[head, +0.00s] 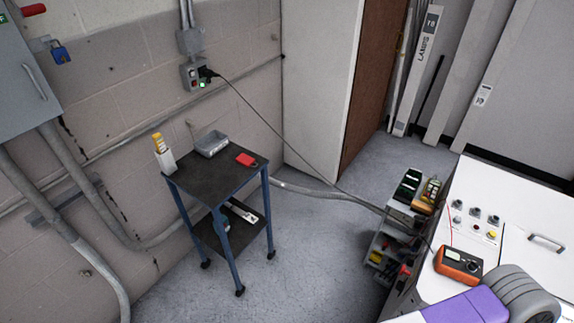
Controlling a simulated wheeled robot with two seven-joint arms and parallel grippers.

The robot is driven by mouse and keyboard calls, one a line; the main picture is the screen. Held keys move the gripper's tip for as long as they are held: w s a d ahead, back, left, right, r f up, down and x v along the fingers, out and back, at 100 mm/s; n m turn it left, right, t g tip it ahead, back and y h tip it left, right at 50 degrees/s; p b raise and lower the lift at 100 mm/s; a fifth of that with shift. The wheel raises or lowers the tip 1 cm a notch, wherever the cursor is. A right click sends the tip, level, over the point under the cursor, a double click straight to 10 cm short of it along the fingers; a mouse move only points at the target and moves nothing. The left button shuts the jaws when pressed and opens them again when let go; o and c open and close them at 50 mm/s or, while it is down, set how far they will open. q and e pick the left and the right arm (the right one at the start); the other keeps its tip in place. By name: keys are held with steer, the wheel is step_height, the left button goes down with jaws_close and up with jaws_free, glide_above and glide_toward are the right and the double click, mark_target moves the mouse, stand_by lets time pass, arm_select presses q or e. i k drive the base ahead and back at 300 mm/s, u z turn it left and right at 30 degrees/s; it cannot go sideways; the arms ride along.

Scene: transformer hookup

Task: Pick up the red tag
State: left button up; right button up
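The red tag (246,159) appears to be the small flat red piece lying on the dark top of a blue-legged cart (210,188). It lies toward the back right of that top, to the right of a grey tray. Neither of my grippers shows in the head view. A grey and purple part at the bottom right looks like my own arm, but its gripper is out of the picture.
The cart also bears a grey tray (212,144) and a white holder (164,158) with yellow items. A white cabinet (528,215) with an orange meter (459,265) stands at right. A black cable (285,143) hangs from the wall outlet. Floor (310,240) between is clear.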

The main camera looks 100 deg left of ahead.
mark_target(243, 159)
steer(key=i, duration=0.35)
steer(key=u, duration=3.5)
steer(key=i, duration=0.9)
steer(key=z, duration=0.05)
